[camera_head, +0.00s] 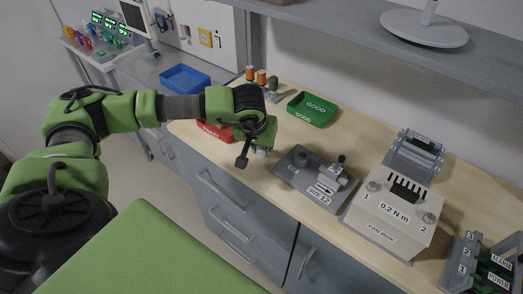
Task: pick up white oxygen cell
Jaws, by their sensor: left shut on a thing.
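My left gripper (254,150) points down over the near edge of the wooden bench, beside the red tray (215,131). It is shut on a small whitish thing (262,153), which I take to be the white oxygen cell. Only a little of the cell shows beneath the fingers; the rest is hidden by the gripper. I cannot tell whether it touches the bench. My right gripper is not in view.
A green tray (313,109) lies behind the gripper, and a grey fixture plate (309,183) lies to its right. Farther right stand a white fan box (389,218) and a grey stand (413,158). A shelf (380,35) overhangs the back. A blue tray (185,78) stands farther left.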

